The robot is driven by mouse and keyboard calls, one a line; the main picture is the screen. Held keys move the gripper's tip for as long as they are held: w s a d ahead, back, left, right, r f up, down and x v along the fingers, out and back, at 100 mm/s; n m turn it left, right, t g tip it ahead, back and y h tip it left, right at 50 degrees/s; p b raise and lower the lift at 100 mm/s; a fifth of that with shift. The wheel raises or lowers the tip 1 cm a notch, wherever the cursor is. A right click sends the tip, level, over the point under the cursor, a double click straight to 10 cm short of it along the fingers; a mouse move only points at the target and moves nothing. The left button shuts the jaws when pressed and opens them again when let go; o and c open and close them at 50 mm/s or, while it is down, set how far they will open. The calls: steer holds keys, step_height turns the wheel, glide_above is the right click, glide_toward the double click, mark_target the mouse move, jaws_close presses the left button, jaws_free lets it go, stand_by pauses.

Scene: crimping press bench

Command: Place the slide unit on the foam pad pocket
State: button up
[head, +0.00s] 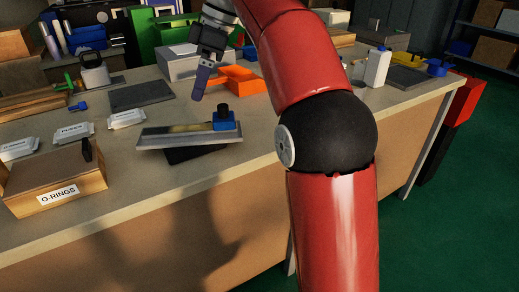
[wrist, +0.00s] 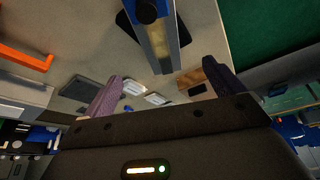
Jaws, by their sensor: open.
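The slide unit is a long metal rail (head: 172,138) with a blue carriage and a black knob (head: 223,112) at its right end. It lies across a dark flat pad (head: 195,154) near the front edge of the bench, and its ends overhang the pad. I cannot tell whether this pad has the pocket, as the rail covers most of it. In the wrist view the rail (wrist: 160,48) shows at the top, with the dark pad (wrist: 126,27) beneath. My gripper (head: 198,97) is open and empty, above and behind the slide unit, apart from it. Its fingers (wrist: 165,88) frame empty space.
A dark slab (head: 142,95) lies behind left; another (head: 407,78) lies far right. An orange tray (head: 240,79) stands behind the slide unit. Fuse packets (head: 127,119) and a wooden O-rings box (head: 55,182) are at left. The bench (head: 265,135) is bare right of the slide unit.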

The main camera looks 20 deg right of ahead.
steer(key=s+d+f+m+t+h, duration=0.1)
steer(key=s+d+f+m, duration=0.3)
steer(key=s+f, duration=0.3)
steer(key=s+d+f+m+t+h, duration=0.2)
steer(key=s+f+m, duration=0.4)
steer(key=s, duration=0.4)
steer(key=s+d+f+m+t+h, duration=0.1)
steer(key=s+d+f+m+t, duration=0.1)
steer(key=s+d+f+m, duration=0.3)
steer(key=s+f+m, duration=0.1)
steer(key=s+f, duration=0.1)
steer(key=s, duration=0.2)
steer(key=shift+s+d+f, duration=0.15)
steer(key=shift+d+f, duration=0.15)
